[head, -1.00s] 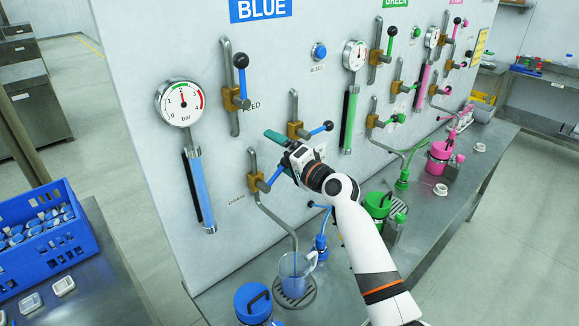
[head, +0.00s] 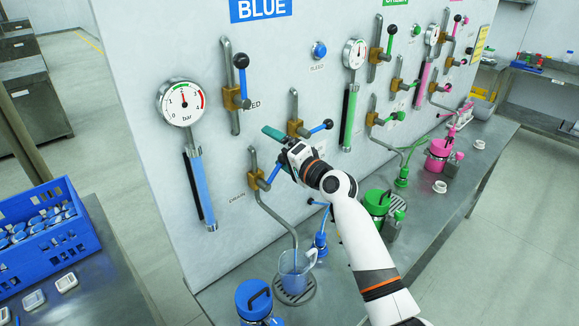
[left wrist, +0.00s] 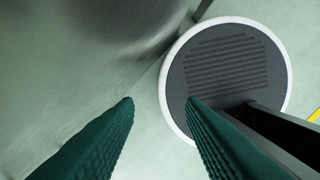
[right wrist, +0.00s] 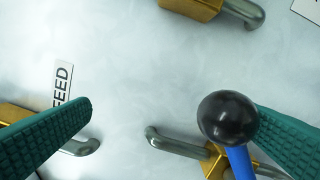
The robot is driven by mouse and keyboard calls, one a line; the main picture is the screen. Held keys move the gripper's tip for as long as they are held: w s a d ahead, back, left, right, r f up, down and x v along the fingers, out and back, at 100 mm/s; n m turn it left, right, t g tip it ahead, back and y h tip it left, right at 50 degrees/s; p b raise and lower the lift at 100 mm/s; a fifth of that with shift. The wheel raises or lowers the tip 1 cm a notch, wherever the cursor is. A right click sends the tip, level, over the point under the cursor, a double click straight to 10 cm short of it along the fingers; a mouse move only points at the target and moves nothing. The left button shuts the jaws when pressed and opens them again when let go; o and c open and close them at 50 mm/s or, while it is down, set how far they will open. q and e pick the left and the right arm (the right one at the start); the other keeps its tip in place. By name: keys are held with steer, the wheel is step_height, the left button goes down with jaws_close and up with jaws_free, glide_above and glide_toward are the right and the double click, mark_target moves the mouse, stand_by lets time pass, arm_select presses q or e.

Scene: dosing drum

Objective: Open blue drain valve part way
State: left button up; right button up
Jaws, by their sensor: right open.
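The blue drain valve (head: 257,181) is a brass body on a bent grey pipe, low on the panel above the DRAIN label. Its blue lever (head: 273,174) slants up to the right toward my right gripper (head: 277,152), which hides its end in the head view. In the right wrist view, the lever's black ball knob (right wrist: 228,118) is between my open fingers, close beside the right-hand finger; I cannot tell whether they touch. My left gripper (left wrist: 160,102) is open and empty in the left wrist view, and out of the head view.
A clear jug (head: 296,262) with blue liquid stands under the drain spout on a round grate. The feed valve lever (head: 241,76) is above left; another blue lever (head: 320,128) is close right of my gripper. A blue-lidded jar (head: 254,297) stands at the front.

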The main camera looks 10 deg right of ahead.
steer(key=shift+w+d+f+b, duration=0.15)
steer(key=shift+f+b, duration=0.35)
steer(key=shift+f, duration=0.1)
steer(key=p+v, duration=0.3)
steer(key=v, duration=0.6)
